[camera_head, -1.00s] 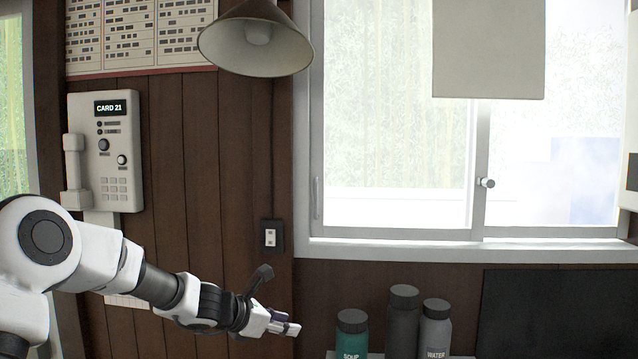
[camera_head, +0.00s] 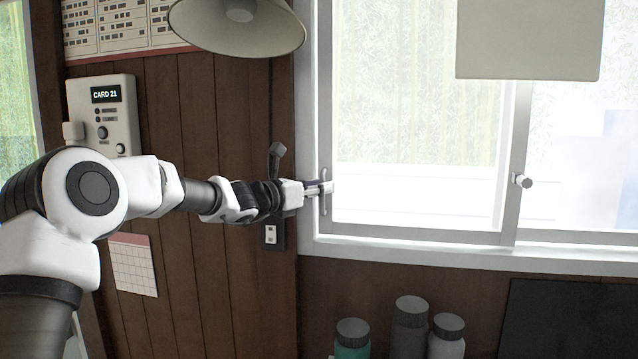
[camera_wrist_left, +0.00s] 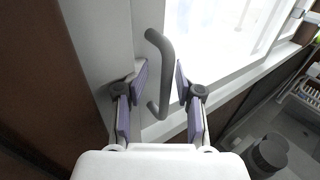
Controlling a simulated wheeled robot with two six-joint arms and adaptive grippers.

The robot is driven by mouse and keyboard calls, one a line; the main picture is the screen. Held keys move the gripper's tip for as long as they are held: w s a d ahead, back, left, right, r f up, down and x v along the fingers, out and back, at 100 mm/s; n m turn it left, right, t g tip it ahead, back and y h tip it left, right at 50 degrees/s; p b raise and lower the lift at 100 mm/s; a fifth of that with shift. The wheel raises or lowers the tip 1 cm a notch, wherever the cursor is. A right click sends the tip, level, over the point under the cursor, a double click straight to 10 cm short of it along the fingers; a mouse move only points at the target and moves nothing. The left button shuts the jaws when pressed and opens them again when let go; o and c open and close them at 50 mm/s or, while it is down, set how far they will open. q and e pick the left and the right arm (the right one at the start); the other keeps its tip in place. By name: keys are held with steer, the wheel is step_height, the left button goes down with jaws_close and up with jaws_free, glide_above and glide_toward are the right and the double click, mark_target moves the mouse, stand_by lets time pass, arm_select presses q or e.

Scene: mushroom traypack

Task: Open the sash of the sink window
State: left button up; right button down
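The sink window's left sash (camera_head: 420,120) is a pane in a grey-white frame. A grey bar handle (camera_head: 323,205) stands upright on its left edge; the handle also shows in the left wrist view (camera_wrist_left: 163,75). My left gripper (camera_head: 328,188) is at the handle. In the left wrist view, its purple-padded fingers (camera_wrist_left: 160,88) are open, with the handle between them. I see a gap between each pad and the handle. A round knob (camera_head: 522,181) sits on the meeting stile to the right. My right gripper is not in view.
A lamp shade (camera_head: 238,22) hangs above my left arm. A card phone unit (camera_head: 103,115) is on the wood wall at left. Several bottles (camera_head: 410,325) stand below the sill (camera_head: 450,258). A beige panel (camera_head: 530,38) hangs before the glass.

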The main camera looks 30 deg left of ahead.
mark_target(446, 189)
arm_select(q)
steer(key=shift+s, duration=0.15)
steer(key=shift+s+a+r, duration=0.15)
steer(key=shift+s+r, duration=0.15)
steer(key=shift+s, duration=0.25)
jaws_close()
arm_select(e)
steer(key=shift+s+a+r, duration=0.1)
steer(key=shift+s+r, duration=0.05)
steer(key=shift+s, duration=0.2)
